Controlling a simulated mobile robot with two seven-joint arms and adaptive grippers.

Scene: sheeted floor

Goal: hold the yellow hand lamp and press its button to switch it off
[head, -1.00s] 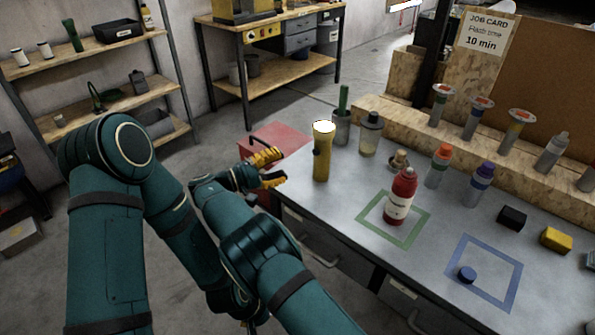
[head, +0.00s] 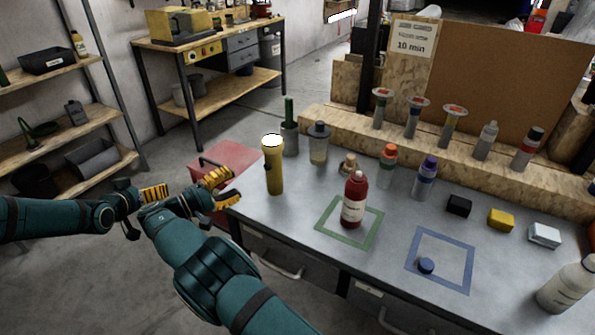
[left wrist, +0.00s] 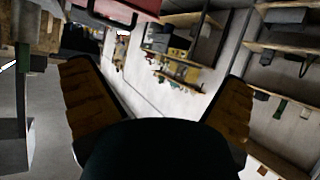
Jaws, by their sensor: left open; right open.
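The yellow hand lamp (head: 275,175) stands upright on the grey bench near its left end. Its top face is bright white, and a small dark patch shows on its left side. My right gripper (head: 224,188) is open and empty, just left of the lamp and apart from it. My left gripper (head: 155,193) is further left, off the bench, seen nearly edge-on. In the left wrist view its two fingers (left wrist: 160,100) stand wide apart with nothing between them. The lamp cannot be made out in the left wrist view.
A red bottle (head: 355,200) stands in a green outlined square. A blue outlined square (head: 440,262) holds a small blue cap (head: 426,265). A red box (head: 228,160) is beside the bench.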

